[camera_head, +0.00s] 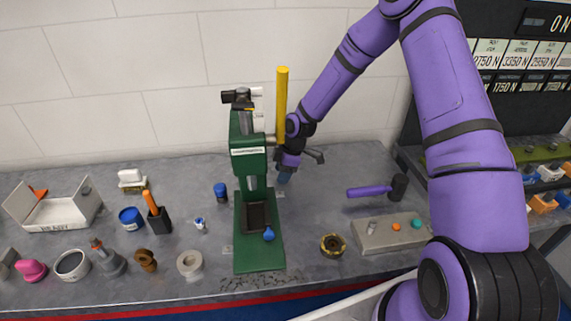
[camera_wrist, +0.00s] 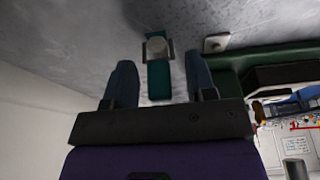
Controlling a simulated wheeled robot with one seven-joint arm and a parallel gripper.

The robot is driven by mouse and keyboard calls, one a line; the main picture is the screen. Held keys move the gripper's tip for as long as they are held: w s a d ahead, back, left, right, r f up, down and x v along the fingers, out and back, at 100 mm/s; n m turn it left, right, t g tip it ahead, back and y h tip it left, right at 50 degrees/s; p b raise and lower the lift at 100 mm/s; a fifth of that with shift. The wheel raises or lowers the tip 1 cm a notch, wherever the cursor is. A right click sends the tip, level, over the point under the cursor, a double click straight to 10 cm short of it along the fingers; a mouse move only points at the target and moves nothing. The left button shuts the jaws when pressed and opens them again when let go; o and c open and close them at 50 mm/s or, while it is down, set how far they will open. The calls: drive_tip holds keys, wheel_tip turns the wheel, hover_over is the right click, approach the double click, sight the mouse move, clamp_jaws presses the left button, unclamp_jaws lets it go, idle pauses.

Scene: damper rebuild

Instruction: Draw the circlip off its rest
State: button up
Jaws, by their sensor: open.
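My gripper (camera_head: 285,177) is open, pointing down at the grey bench just right of the green press (camera_head: 247,160). In the wrist view its two blue-grey fingers stand apart, and my gripper (camera_wrist: 160,72) has a teal strip (camera_wrist: 159,82) between them. A grey rounded piece (camera_wrist: 157,46) in a small metal bracket shows at the strip's far end. Neither finger visibly touches the strip. I cannot tell whether these are the circlip and its rest. In the head view that spot is hidden by my gripper and too small to make out.
The press's yellow lever (camera_head: 281,105) stands upright close to my wrist. A purple-handled mallet (camera_head: 370,191), a grey button box (camera_head: 375,238) and a yellow-black ring (camera_head: 333,245) lie to the right. A white open box (camera_head: 62,212) and several small parts fill the left.

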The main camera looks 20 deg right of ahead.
drive_tip(key=shift+a+f, duration=0.1)
drive_tip(key=shift+f, duration=0.15)
drive_tip(key=c, duration=0.9)
drive_tip(key=shift+r, duration=0.15)
drive_tip(key=shift+r, duration=1.35)
drive_tip(key=shift+r, duration=2)
